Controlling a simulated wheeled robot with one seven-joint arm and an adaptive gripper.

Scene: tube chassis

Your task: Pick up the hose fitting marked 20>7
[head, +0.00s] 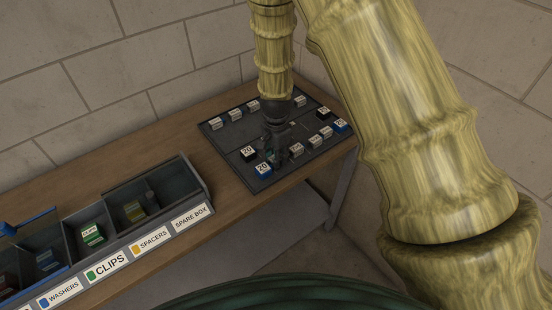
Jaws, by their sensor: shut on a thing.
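My gripper (274,152) points down over the dark tray (217,139) at the table's back right. It is shut on a small hose fitting, which the fingers mostly hide; its mark cannot be read. A black fitting with a white tag (248,153) stands just left of the gripper. Another blue fitting (340,127) and a black one (323,113) stand at the tray's right side.
Several grey tagged fittings (316,141) stand in rows on the tray. To the left is a divided bin with labels for washers, clips (106,265), spacers and spare box (190,216). Bare wooden table (165,140) lies behind the bin. Block walls stand behind the table.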

